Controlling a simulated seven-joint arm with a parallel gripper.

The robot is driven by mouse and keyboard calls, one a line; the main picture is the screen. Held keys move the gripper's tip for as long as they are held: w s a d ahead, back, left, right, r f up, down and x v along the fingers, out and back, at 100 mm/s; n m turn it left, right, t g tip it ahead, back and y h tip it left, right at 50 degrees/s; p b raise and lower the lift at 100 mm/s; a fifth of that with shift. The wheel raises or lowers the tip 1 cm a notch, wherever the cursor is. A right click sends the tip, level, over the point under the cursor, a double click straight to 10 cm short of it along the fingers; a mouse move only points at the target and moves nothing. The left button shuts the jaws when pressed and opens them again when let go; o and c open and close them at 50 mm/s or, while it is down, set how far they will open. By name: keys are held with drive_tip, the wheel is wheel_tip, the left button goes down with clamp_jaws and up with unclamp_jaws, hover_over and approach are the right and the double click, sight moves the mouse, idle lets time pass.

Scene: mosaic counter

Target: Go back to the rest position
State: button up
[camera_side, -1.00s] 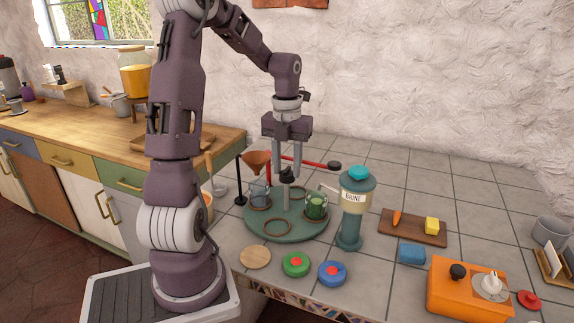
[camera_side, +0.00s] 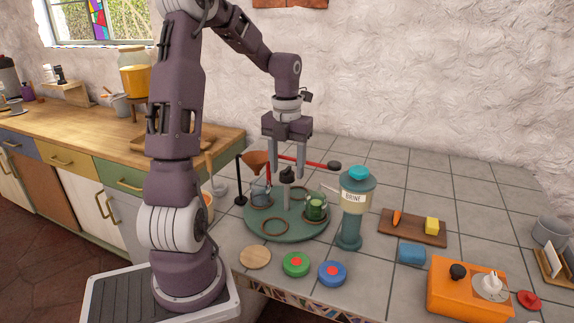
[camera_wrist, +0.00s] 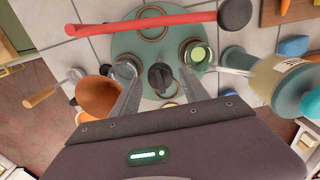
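My gripper (camera_side: 287,152) hangs over the middle of the round green turntable (camera_side: 285,240). Its fingers are apart. In the wrist view my gripper (camera_wrist: 158,95) has the dark central knob (camera_wrist: 160,77) showing between its fingertips, with a gap on both sides. The knob also shows in the side view (camera_side: 287,174), just below the fingers. A clear glass (camera_side: 259,194) stands in a ring at the turntable's left. A glass with green contents (camera_side: 315,207) stands at its right, near the dispenser's spout.
The brine dispenser (camera_side: 350,225) stands right of the turntable. Space above is clear.

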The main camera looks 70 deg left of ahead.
idle(0.4)
drive_tip(key=s+d+r+n+t+y, duration=0.1)
drive_tip(key=d+r+n, duration=0.3)
drive_tip(key=d+n, duration=0.35)
drive_tip(key=s+d+r+n+t+y, duration=0.1)
drive_tip(key=s+d+r+n, duration=0.1)
drive_tip(key=d+r+n, duration=0.5)
drive_tip(key=s+d+n+t+h, duration=0.2)
drive_tip(key=s+d+n+t, duration=0.1)
drive_tip(key=s+d+n, duration=0.6)
drive_tip(key=d+n, duration=0.2)
drive_tip(key=n, duration=0.1)
drive_tip(key=shift+f+t, duration=0.3)
drive_tip(key=shift+f, duration=0.05)
